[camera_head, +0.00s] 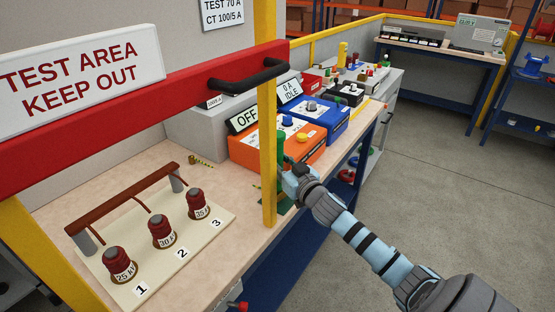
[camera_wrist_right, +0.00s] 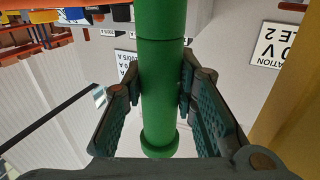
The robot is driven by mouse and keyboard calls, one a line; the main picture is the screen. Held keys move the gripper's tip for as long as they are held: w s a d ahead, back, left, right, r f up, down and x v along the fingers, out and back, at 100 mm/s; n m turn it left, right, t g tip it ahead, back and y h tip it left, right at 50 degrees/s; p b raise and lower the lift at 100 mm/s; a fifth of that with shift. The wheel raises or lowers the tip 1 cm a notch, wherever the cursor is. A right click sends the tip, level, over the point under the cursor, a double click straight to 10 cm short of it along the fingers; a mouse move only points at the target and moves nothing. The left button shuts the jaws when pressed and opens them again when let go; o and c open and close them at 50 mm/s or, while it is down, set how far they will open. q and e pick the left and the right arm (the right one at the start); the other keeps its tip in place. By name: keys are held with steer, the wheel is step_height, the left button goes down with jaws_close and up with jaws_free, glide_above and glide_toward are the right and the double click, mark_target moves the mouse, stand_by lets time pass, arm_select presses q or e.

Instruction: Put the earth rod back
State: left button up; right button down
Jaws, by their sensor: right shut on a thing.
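The earth rod's green shaft (camera_wrist_right: 162,60) runs between my right gripper's fingers (camera_wrist_right: 163,85) in the wrist view, with a round collar at its lower end there. The fingers are shut on the shaft from both sides. In the head view my right gripper (camera_head: 290,168) is at the bench's front edge, just right of the yellow post, with the green rod (camera_head: 281,145) upright in it. The post hides part of the rod, and its lower end is hard to make out. My left gripper is out of view.
A yellow post (camera_head: 267,150) and red barrier (camera_head: 150,105) stand close by. An orange tester (camera_head: 270,147) and a blue one (camera_head: 315,118) sit behind the gripper. A board with three red-capped terminals (camera_head: 150,240) lies at left. The floor (camera_head: 450,180) at right is clear.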

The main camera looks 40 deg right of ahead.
steer(key=shift+f+b, duration=0.9)
steer(key=shift+f, duration=0.15)
steer(key=c, duration=1.2)
jaws_free()
